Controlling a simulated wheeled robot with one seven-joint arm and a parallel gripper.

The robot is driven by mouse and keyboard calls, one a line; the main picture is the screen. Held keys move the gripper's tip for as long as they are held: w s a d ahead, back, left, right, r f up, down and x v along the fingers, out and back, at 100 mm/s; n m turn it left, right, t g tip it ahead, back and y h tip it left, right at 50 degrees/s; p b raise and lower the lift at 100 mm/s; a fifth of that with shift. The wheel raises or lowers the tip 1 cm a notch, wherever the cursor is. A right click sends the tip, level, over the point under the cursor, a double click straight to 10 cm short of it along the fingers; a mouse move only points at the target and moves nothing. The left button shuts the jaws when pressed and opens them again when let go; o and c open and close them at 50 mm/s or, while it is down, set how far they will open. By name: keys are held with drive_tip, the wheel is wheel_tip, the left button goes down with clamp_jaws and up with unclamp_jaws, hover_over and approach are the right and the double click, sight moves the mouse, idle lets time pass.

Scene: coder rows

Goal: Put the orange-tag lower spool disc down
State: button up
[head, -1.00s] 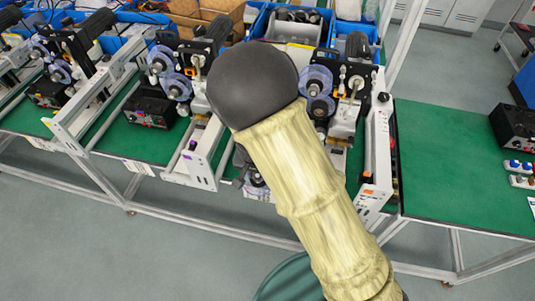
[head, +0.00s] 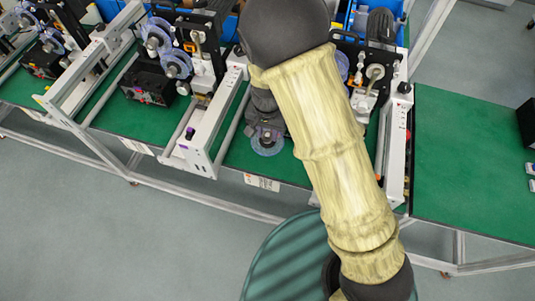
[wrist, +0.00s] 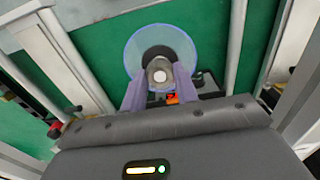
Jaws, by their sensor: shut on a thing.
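The spool disc (wrist: 136,52), a translucent bluish ring with a dark hub, is in the wrist view. My gripper (wrist: 160,84) is shut on its hub, one finger on each side. In the head view the disc (head: 267,148) is over the green bench top (head: 232,158) near the front edge, below my dark wrist. I cannot tell whether it touches the bench.
White machine rails (head: 205,135) flank the disc on the left, with another (head: 397,150) on the right. A station with mounted discs (head: 178,65) stands further left. The green bench at right (head: 465,150) is mostly clear.

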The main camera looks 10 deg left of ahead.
sight(268, 142)
drive_tip(key=f, duration=0.3)
drive_tip(key=f+p, duration=0.1)
drive_tip(key=f, duration=0.1)
drive_tip(key=shift+w+d+f, duration=0.15)
drive_tip(key=shift+w+f, duration=0.05)
drive_tip(key=shift+f, duration=0.2)
drive_tip(key=shift+s, duration=0.2)
drive_tip(key=shift+f+p, duration=0.4)
drive_tip(key=shift+f, duration=1.7)
drive_tip(key=shift+f, duration=0.1)
drive_tip(key=o, duration=1.1)
drive_tip(key=shift+r, duration=0.2)
